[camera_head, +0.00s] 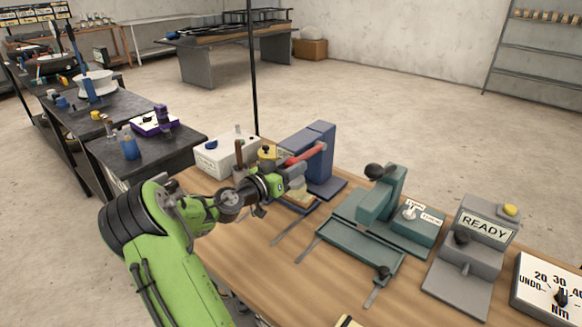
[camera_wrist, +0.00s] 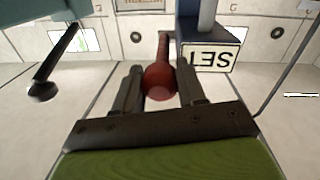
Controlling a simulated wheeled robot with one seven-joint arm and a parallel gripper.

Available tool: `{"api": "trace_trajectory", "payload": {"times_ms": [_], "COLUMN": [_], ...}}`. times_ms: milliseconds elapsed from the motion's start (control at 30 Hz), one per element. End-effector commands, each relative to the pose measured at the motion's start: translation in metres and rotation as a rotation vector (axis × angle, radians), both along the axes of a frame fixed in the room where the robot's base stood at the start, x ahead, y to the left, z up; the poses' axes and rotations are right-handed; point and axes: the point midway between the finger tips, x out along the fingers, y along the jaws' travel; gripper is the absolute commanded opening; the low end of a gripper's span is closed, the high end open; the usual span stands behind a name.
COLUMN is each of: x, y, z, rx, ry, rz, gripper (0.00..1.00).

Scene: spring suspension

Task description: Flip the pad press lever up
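The blue press (camera_head: 319,150) stands on the wooden bench and carries a red lever (camera_head: 308,154). The lever reaches out to the left, sloping slightly down towards my gripper (camera_head: 292,170). In the wrist view the lever's round red knob (camera_wrist: 160,83) sits between the two fingers of my gripper (camera_wrist: 160,90). The knob fills the gap and appears to touch both fingers, so my gripper looks shut on it. An upside-down "SET" label (camera_wrist: 210,57) is beside the lever. In the head view my gripper hides the knob's end.
A green fixture (camera_head: 375,215) with a black-knobbed arm stands to the right. A grey "READY" station (camera_head: 470,240) and a dial box (camera_head: 550,290) are further right. A white box (camera_head: 225,155) is behind my gripper on the left. Bare wood (camera_head: 260,275) shows in front.

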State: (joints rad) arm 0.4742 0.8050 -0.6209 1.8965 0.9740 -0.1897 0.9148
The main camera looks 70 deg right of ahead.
Motion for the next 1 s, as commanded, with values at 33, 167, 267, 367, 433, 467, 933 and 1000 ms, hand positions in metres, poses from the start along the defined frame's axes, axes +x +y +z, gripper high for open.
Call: {"api": "trace_trajectory", "payload": {"times_ms": [33,167,267,367,433,467,933,1000], "x": [0.000,0.000,0.000,0.000,0.000,0.000,-0.008,-0.014], "y": [0.000,0.000,0.000,0.000,0.000,0.000,-0.004,-0.007], "z": [0.000,0.000,0.000,0.000,0.001,0.002,0.049,0.058], "rx": [0.000,0.000,0.001,0.001,0.005,0.008,0.243,0.302], "ry": [0.000,0.000,0.000,0.000,-0.003,-0.003,-0.109,-0.135], "rz": [0.000,-0.001,-0.001,-0.001,-0.001,-0.001,-0.004,-0.005], "gripper": [0.25,0.05,0.00,0.00,0.00,0.00,0.00,0.00]}}
